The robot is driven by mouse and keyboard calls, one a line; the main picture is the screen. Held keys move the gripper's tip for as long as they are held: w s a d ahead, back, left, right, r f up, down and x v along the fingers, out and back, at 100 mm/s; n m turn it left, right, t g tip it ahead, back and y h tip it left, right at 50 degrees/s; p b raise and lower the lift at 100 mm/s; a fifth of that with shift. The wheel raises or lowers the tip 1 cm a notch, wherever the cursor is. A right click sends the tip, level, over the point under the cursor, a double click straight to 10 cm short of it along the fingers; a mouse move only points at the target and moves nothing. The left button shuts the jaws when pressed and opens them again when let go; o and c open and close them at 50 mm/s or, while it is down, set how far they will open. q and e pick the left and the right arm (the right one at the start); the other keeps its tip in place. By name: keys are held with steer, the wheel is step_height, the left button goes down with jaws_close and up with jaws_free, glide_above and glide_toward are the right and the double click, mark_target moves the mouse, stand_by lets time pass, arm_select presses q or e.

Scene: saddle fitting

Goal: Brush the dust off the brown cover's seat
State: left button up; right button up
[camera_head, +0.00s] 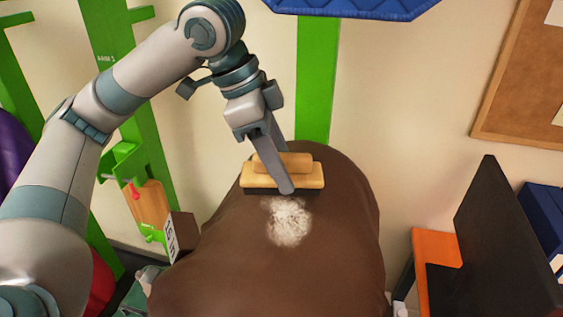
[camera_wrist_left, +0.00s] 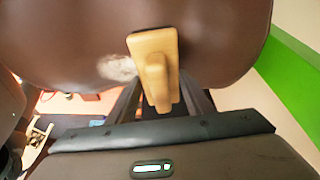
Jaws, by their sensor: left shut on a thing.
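The brown cover (camera_head: 330,260) fills the lower middle of the head view, and its seat also spans the top of the left wrist view (camera_wrist_left: 60,45). A whitish patch of dust (camera_head: 289,221) lies on the seat and also shows in the left wrist view (camera_wrist_left: 117,67). My left gripper (camera_head: 275,170) is shut on the wooden brush (camera_head: 256,175), which also shows in the left wrist view (camera_wrist_left: 152,50). The brush's dark bristles face down at the seat, just beyond the dust in the head view. I cannot tell whether they touch the cover. My right gripper is not in view.
A green upright (camera_head: 316,80) stands behind the cover. An orange and black piece of furniture (camera_head: 436,255) is at the right. A small dark box with a white label (camera_head: 183,235) sits left of the cover. A blue object (camera_head: 365,8) hangs at the top.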

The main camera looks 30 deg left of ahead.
arm_select(q)
steer(key=shift+f+b, duration=0.5)
steer(key=shift+f, duration=1.15)
stand_by(0.6)
steer(key=shift+s, duration=0.1)
steer(key=shift+s+d+r+p, duration=0.2)
steer(key=shift+s+p, duration=0.45)
steer(key=shift+s+d+p, duration=0.25)
steer(key=shift+s+p, duration=0.4)
steer(key=shift+s, duration=0.5)
steer(key=shift+s, duration=0.1)
steer(key=shift+s+d+p, duration=0.25)
steer(key=shift+s+p, duration=0.4)
steer(key=shift+s, duration=0.15)
steer(key=shift+s+f+b, duration=0.2)
steer(key=shift+f+b, duration=0.15)
steer(key=shift+b, duration=0.3)
steer(key=shift+s+d+b, duration=0.25)
steer(key=shift+s+b, duration=0.35)
steer(key=shift+b, duration=0.4)
